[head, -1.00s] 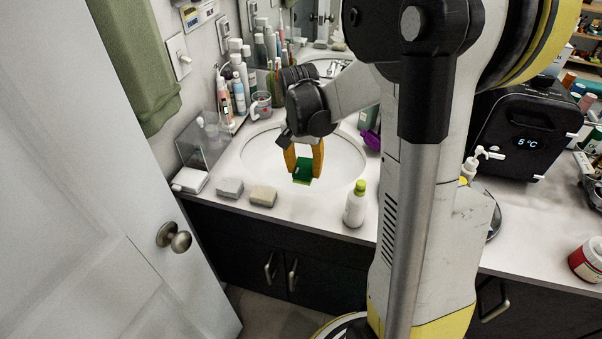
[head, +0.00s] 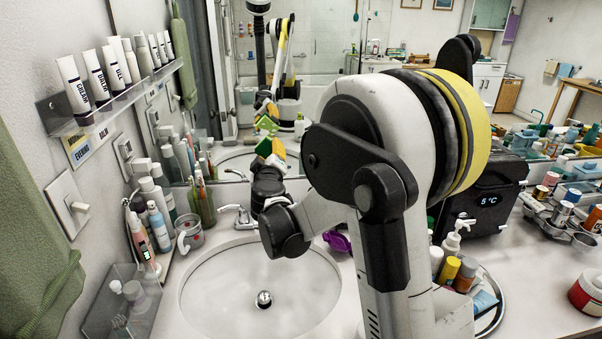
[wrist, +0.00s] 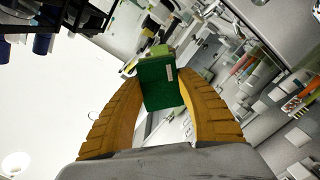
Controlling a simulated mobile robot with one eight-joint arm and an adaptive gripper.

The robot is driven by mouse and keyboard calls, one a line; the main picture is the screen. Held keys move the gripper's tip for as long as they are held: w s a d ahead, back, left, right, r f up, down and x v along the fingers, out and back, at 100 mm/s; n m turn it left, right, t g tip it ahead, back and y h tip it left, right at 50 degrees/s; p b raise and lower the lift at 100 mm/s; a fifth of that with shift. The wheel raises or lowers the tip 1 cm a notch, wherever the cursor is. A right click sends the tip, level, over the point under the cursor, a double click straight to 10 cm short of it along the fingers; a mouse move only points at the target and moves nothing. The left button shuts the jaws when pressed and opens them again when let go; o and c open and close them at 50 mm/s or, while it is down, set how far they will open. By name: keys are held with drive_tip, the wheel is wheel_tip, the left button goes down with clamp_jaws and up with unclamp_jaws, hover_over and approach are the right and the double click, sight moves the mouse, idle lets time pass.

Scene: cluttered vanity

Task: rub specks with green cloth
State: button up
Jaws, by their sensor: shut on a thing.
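My gripper (wrist: 159,88) is shut on the green cloth (wrist: 161,84), a thick folded block with a small pale label, held between its two orange fingers. A lighter green part shows at its far end in the wrist view. In the head view my gripper (head: 267,148) is raised behind the basin, pointing at the mirror (head: 330,75). The cloth's reflection shows close above it. I cannot tell whether the cloth touches the glass. No specks can be made out.
The sink basin (head: 228,290) lies below, with a faucet (head: 238,215) at its back. Bottles and a mug (head: 188,233) crowd the left. A tube shelf (head: 120,98) is on the left wall. A black cooler (head: 487,195) and tray (head: 492,318) stand right.

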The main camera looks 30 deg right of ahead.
sight(266, 142)
drive_tip(key=shift+w+a+r+t, duration=0.2)
drive_tip(key=shift+w+a+t, duration=0.1)
drive_tip(key=shift+w+t, duration=0.1)
drive_tip(key=shift+w+n+y, duration=0.2)
drive_tip(key=shift+n+y, duration=0.1)
drive_tip(key=shift+x, duration=2.75)
drive_tip(key=shift+x, duration=0.95)
drive_tip(key=shift+s+d, duration=0.1)
